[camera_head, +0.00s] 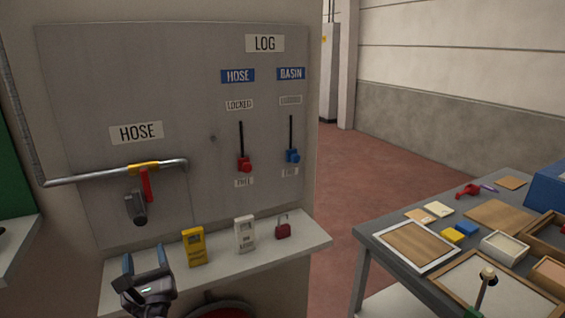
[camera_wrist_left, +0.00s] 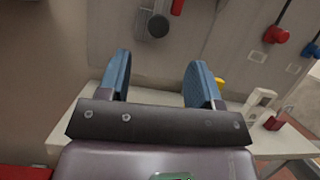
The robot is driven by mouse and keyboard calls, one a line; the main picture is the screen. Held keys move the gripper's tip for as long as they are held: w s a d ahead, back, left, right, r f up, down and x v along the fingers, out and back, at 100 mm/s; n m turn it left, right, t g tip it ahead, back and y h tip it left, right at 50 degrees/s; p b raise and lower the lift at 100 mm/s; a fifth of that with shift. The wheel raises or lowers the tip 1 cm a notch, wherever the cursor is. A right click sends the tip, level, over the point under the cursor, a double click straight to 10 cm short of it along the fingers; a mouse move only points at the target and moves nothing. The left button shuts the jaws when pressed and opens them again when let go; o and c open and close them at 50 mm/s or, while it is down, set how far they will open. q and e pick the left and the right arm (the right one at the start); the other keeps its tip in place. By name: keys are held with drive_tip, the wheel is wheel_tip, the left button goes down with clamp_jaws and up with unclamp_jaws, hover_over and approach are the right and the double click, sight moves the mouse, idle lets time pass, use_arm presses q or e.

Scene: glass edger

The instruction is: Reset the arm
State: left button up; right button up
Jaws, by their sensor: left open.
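My left gripper (camera_head: 148,268) is at the lower left in the head view, in front of the left end of the shelf. Its two blue-padded fingers stand apart with nothing between them. In the left wrist view my left gripper (camera_wrist_left: 161,85) also shows open and empty, facing the shelf and the wall panel. My right gripper is not in view.
A shelf (camera_head: 270,253) holds a yellow device (camera_head: 194,247), a white device (camera_head: 244,234) and a red padlock (camera_head: 283,227). Above are a hose pipe with a red-handled valve (camera_head: 146,185), a red lever (camera_head: 244,163) and a blue lever (camera_head: 292,156). A cluttered table (camera_head: 365,238) stands right, beyond open floor.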

use_arm(q)
drive_tip(key=s+d+f+n+g+h, duration=0.2)
drive_tip(key=f+n+h, duration=0.4)
drive_tip(key=n, duration=0.5)
drive_tip(key=s+d+f+n+g+h, duration=0.2)
drive_tip(key=d+f+n+h, duration=0.1)
drive_tip(key=f+n, duration=0.6)
drive_tip(key=s+f+n+g+h, duration=0.2)
drive_tip(key=s+f+n, duration=0.5)
drive_tip(key=s+f, duration=0.5)
drive_tip(key=s+g, duration=0.1)
drive_tip(key=s, duration=0.4)
drive_tip(key=shift+n+g, duration=0.4)
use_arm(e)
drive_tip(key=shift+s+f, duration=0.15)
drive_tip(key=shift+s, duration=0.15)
use_arm(q)
drive_tip(key=shift+f, duration=0.1)
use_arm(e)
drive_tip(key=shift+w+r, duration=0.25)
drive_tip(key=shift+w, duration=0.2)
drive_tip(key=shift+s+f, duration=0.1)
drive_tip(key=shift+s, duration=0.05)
